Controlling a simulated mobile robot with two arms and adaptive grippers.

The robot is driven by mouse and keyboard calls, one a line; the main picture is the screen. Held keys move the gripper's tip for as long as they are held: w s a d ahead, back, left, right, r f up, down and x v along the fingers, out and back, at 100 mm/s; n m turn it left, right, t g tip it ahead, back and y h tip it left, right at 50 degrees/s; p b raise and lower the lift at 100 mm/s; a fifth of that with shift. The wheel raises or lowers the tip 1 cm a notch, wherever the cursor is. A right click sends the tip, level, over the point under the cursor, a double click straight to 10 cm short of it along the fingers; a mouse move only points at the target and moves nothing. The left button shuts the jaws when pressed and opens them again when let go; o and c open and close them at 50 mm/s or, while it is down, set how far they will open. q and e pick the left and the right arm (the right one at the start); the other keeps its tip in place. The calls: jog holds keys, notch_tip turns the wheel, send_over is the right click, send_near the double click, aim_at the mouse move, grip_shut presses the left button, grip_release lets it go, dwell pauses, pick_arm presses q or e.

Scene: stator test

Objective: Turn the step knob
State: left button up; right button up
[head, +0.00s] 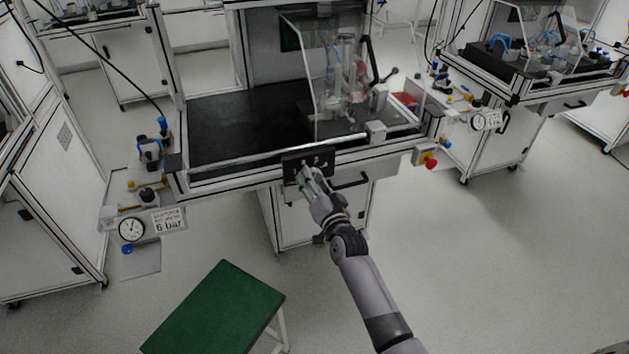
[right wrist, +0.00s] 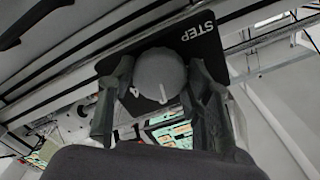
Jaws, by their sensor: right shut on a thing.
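The step knob (right wrist: 160,72) is a round grey knob with a white mark near its lower edge. It sits on a dark panel (right wrist: 205,50) lettered STEP in the right wrist view. In the head view the dark panel (head: 307,163) is on the front edge of the workbench. My right gripper (head: 308,178) reaches up to this panel. In the right wrist view its two fingers (right wrist: 155,95) are on either side of the knob, shut on it. The knob is hidden behind the gripper in the head view. My left gripper is not in view.
The workbench (head: 240,130) has a black top with a clear-shielded fixture (head: 345,90) at its right. A drawer handle (head: 352,181) is just right of the panel. A red emergency button (head: 430,162) is farther right. A green-topped stool (head: 215,310) stands at the lower left.

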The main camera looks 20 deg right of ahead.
jog(key=shift+m, duration=1.1)
jog(key=o, duration=1.1)
jog(key=shift+o, duration=0.2)
jog(key=s, duration=1.2)
jog(key=shift+d, duration=0.2)
